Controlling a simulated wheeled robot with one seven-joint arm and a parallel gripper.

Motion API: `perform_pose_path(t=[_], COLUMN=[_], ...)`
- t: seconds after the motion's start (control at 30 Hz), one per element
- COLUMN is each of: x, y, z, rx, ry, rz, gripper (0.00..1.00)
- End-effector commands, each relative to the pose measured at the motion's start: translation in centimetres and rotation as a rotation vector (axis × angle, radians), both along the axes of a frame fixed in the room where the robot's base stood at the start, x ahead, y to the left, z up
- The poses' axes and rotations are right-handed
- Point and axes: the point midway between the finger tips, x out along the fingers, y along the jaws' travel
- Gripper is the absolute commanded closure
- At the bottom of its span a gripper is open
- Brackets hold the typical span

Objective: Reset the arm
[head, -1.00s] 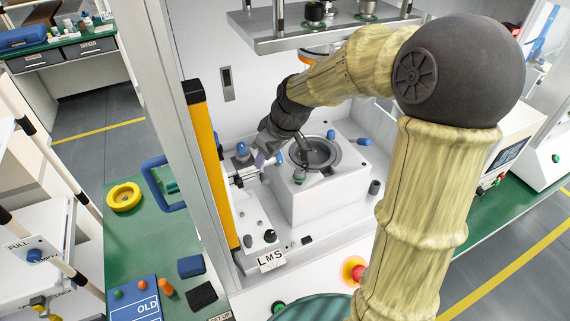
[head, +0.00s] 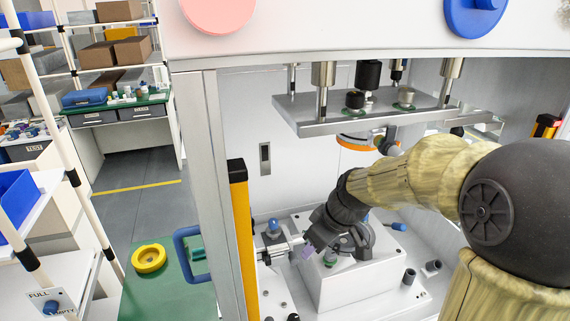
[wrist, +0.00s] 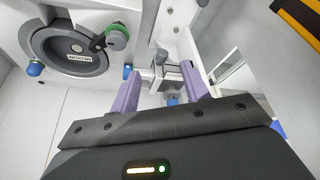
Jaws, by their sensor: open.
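My gripper (head: 308,250) is inside the press, low in front of the white fixture block (head: 330,285). In the wrist view its two purple fingers (wrist: 162,92) stand apart, open, with a grey metal clamp part (wrist: 172,78) showing beyond the gap between them. I cannot tell whether the fingers touch that part. The round grey nest (wrist: 68,48) on the block, with a green-ringed knob (wrist: 117,36) at its rim, lies to the left in the wrist view. In the head view my wrist partly hides the nest.
The press plate (head: 375,112) hangs above my arm. A yellow-orange post (head: 242,240) and the frame upright stand left of the gripper. Blue knobs (head: 398,226) stick up around the block. A yellow ring (head: 149,258) lies on the green bench outside.

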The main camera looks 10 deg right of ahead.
Motion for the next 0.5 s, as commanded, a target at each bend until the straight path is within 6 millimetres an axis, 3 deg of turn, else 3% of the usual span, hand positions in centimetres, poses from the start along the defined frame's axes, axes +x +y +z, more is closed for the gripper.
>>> perform_pose_path(t=[0.17,0.5], x=[-1.3,-6.9], y=[-0.1,-1.4], z=[-1.2,-4.9], rx=[-0.02,-0.074], ry=[0.035,0.123], rz=[-0.066,-0.402], gripper=[0.54,0.54])
